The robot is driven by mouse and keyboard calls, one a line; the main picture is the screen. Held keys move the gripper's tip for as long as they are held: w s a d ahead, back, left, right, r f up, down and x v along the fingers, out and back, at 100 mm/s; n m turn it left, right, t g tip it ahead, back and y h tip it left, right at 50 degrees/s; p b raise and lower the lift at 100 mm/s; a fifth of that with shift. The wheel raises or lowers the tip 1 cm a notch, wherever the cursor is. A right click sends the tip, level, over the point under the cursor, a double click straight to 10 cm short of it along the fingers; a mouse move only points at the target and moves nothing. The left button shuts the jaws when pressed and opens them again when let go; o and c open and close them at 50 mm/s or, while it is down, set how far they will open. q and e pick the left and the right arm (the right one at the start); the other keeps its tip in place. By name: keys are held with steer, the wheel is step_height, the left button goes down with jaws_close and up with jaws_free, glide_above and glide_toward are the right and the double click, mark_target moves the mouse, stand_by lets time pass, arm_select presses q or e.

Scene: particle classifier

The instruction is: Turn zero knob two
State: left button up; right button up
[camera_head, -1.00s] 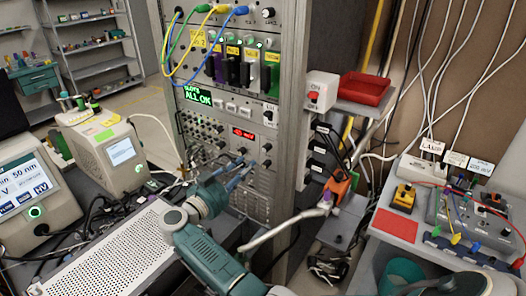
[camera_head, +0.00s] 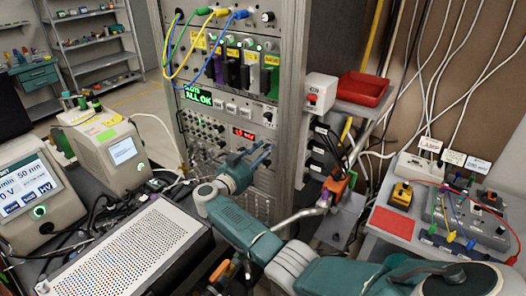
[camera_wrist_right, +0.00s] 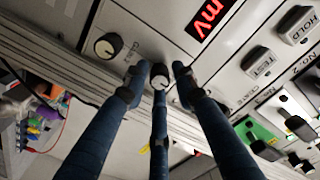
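The panel knob (camera_wrist_right: 160,75) is a small dark round knob with a pale pointer mark in the right wrist view. My right gripper (camera_wrist_right: 158,73) has its blue fingers spread around this knob, with visible gaps at the side fingers. I cannot tell whether the middle finger touches it. A second, similar knob (camera_wrist_right: 105,45) sits to the left on the same panel. In the head view my right gripper (camera_head: 255,157) is at the rack front, below the red display (camera_head: 243,134). My left gripper is not in view.
Cables hang across the upper rack modules. TEST (camera_wrist_right: 258,64) and HOLD (camera_wrist_right: 296,24) buttons lie right of the knobs. A perforated grey box (camera_head: 128,245) stands in front at left. A red tray (camera_head: 363,88) and a side table with a red mat (camera_head: 391,222) are at right.

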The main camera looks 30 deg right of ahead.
jaws_close()
steer(key=shift+f, duration=0.1)
steer(key=shift+f+m+b, duration=0.15)
steer(key=shift+m+b, duration=5.85)
steer(key=shift+b, duration=0.15)
